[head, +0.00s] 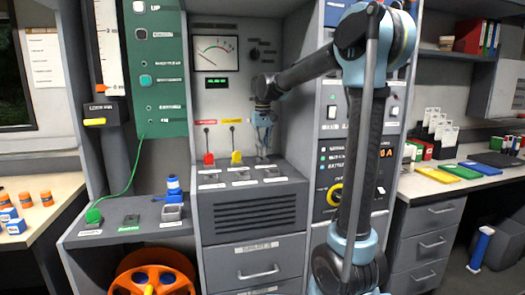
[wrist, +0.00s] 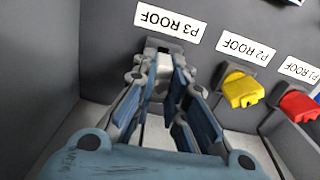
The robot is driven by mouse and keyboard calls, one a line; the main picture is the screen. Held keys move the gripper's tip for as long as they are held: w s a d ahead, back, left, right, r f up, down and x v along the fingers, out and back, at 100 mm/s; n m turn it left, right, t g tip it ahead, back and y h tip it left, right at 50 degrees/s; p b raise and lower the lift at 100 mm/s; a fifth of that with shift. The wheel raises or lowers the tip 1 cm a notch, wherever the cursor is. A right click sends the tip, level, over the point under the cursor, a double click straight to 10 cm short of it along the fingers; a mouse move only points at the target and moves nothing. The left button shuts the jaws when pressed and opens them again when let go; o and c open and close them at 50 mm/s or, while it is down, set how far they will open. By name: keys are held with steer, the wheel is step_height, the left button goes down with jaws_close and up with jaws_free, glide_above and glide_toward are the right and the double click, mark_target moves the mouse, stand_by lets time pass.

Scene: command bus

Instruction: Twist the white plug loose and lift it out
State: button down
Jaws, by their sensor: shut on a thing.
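The white plug (wrist: 163,72) shows in the wrist view between the fingertips of my gripper (wrist: 165,85), at the dark socket under the P3 ROOF label (wrist: 167,21). My gripper is shut on it. The fingers hide much of the plug's sides, so I cannot tell how deeply it sits or whether it has turned. In the head view my gripper (head: 263,138) points down at the back of the grey console, right of the red and yellow plugs.
The yellow plug (wrist: 241,90) at P2 ROOF and the red plug (wrist: 298,105) at P1 ROOF stand close by in a row. A grey side wall (wrist: 50,60) is near on the left in the wrist view. The console's sloped top (head: 250,187) carries several labelled sockets.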

steer(key=shift+r, duration=3)
